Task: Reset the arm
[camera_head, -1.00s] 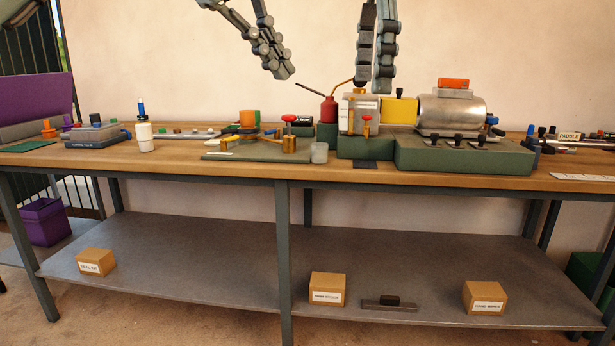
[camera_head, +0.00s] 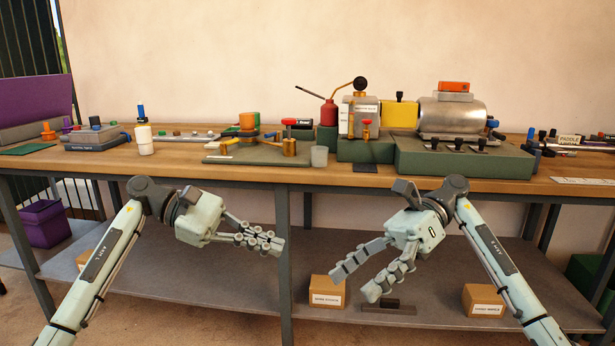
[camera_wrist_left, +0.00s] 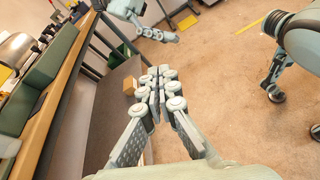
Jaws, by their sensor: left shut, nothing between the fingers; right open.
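My left gripper (camera_head: 272,243) is shut and empty, in front of the workbench and below its top, pointing right. In the left wrist view its fingers (camera_wrist_left: 158,78) meet at the tips with nothing between them. My right gripper (camera_head: 355,281) is open and empty, with its fingers spread and pointing down and left in front of the lower shelf. It also shows at the top of the left wrist view (camera_wrist_left: 160,34). Both arms reach up from the bottom of the head view, and both grippers are clear of the bench.
The wooden workbench (camera_head: 190,175) carries a metal drum machine (camera_head: 452,115), a red oil can (camera_head: 329,112) and a white bottle (camera_head: 144,138). Cardboard boxes (camera_head: 327,292) and (camera_head: 484,300) sit on the grey lower shelf (camera_head: 230,270). Open floor (camera_wrist_left: 225,90) lies in front.

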